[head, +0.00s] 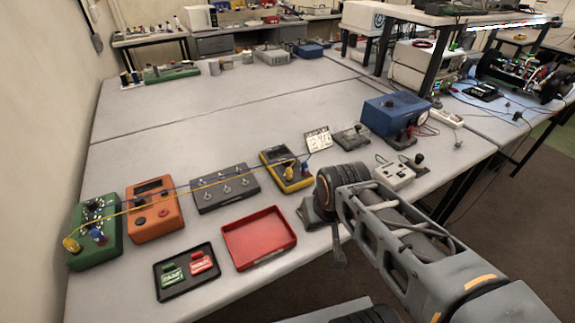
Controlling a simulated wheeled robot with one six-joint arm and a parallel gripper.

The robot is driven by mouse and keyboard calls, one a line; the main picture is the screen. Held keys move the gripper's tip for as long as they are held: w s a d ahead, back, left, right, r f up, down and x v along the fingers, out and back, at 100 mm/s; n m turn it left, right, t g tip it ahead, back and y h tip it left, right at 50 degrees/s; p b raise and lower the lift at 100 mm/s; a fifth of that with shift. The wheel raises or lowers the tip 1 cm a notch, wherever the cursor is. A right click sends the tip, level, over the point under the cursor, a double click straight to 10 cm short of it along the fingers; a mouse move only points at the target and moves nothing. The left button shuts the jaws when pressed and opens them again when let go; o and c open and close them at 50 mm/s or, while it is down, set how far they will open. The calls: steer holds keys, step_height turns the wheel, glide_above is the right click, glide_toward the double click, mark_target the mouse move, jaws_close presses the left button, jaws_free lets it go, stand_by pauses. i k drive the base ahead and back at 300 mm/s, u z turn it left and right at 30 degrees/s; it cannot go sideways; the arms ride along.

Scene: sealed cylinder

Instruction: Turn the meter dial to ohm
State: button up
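A yellow-edged handheld meter (284,164) with a dark face lies on the near table, left of my arm's end. Yellow and blue plugs sit on its lower part, and long yellow and blue leads run left from it to a green box (106,213). An orange box (153,206) with a dark display window and round knobs stands beside the green box. The dial markings are too small to read. My gripper (338,252) is at the end of my arm near the table's front edge, right of the red tray, apart from the meter. Its finger opening cannot be made out.
A grey switch box (225,188) stands between the orange box and the meter. An empty red tray (259,262) and a black tray (176,295) with green and red tags lie in front. A blue box (392,113) stands behind my arm. The table's middle is clear.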

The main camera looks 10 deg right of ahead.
mark_target(286, 164)
steer(key=u, duration=1.9)
steer(key=k, duration=1.05)
steer(key=z, duration=1)
steer(key=i, duration=1)
